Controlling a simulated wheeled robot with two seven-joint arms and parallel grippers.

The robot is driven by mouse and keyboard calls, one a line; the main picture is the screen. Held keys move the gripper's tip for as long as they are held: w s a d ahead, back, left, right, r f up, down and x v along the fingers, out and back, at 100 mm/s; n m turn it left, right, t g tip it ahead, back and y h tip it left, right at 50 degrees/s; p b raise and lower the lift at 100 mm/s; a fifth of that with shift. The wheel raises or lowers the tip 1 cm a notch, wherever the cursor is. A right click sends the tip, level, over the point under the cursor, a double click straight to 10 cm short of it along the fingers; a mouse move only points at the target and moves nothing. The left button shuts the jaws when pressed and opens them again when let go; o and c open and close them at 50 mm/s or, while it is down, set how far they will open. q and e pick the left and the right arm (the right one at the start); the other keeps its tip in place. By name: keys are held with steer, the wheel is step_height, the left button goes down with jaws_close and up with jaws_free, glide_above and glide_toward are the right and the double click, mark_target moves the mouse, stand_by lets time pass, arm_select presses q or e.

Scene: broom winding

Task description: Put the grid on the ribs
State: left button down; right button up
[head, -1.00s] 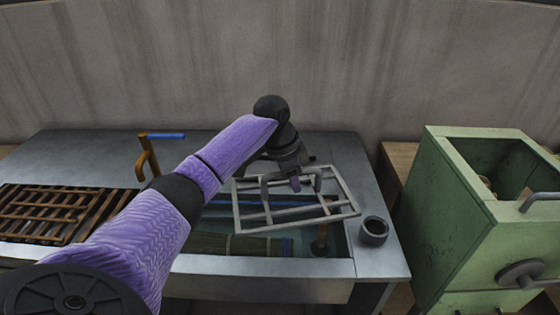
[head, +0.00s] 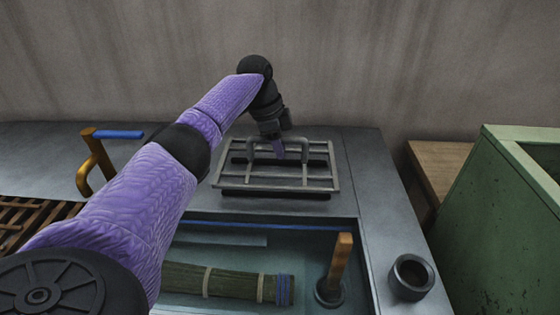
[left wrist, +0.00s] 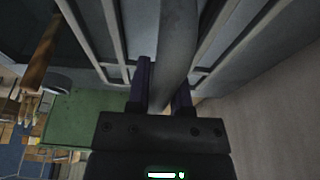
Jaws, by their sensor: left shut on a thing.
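The grey metal grid (head: 248,183), with raised handles on top, is at the back of the bench, directly over the two dark ribs (head: 275,195). It looks about level. The ribs show past its front edge and between its bars. I cannot tell whether the grid touches them or hangs just above. My left gripper (head: 279,152) is shut on a handle of the grid. In the left wrist view, my left gripper's fingers (left wrist: 161,85) stand on both sides of a grey handle bar (left wrist: 178,40). My right gripper is not in view.
In front is a sunken basin with a bound straw bundle (head: 225,283) and an upright wooden handle (head: 340,262). A dark ring-shaped cup (head: 411,277) stands at right. An orange bracket with a blue bar (head: 118,134) and a rusty grate (head: 30,225) are left. A green cabinet (head: 500,220) stands right.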

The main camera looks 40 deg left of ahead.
mark_target(280, 161)
arm_select(q)
step_height(280, 161, down, 3)
steer(key=shift+f+b, duration=0.15)
steer(key=shift+b, duration=0.45)
steer(key=c, duration=0.5)
jaws_free()
